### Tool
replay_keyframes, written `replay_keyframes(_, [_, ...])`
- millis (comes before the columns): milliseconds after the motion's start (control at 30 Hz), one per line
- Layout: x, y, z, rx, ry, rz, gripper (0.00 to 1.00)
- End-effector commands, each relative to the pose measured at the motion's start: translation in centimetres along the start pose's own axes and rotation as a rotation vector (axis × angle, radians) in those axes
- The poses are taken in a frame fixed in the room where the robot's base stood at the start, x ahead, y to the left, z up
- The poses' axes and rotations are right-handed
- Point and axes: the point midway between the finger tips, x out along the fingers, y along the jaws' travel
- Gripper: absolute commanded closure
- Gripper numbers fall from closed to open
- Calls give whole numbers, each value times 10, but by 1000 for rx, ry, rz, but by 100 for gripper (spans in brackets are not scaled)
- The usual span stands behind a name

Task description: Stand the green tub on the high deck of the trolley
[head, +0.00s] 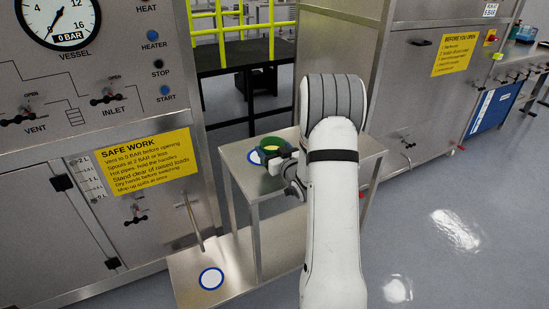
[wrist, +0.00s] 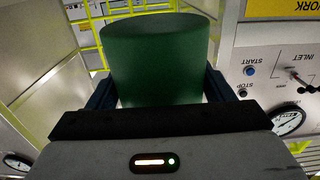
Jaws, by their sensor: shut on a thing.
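The green tub (head: 272,147) is at the high deck (head: 235,160) of the steel trolley in the head view, over or beside a blue-and-white ring mark (head: 254,157). I cannot tell whether its base touches the deck. My gripper (head: 284,158) is shut on the tub from the right. In the wrist view the green tub (wrist: 155,60) fills the space between the two dark fingers (wrist: 158,92). My white arm hides the right part of the deck.
The trolley's low deck (head: 190,280) has another ring mark (head: 211,279) and is empty where visible. The vessel panel (head: 110,110) stands close on the left. Steel cabinets stand at the right. A yellow railing (head: 245,28) is behind. Grey floor is open at the right.

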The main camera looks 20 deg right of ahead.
Motion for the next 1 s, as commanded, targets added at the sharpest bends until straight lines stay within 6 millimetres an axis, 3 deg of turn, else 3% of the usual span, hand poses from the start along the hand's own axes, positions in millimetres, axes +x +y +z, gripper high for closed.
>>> replay_keyframes(267, [-1,3,34,0,2,6,74])
replay_keyframes(667, [-1,4,39,-2,4,7,74])
replay_keyframes(700, [-2,4,39,0,-1,8,22])
replay_keyframes(933, [-2,4,39,0,-1,8,4])
replay_keyframes(1000, [-2,4,39,0,-1,8,4])
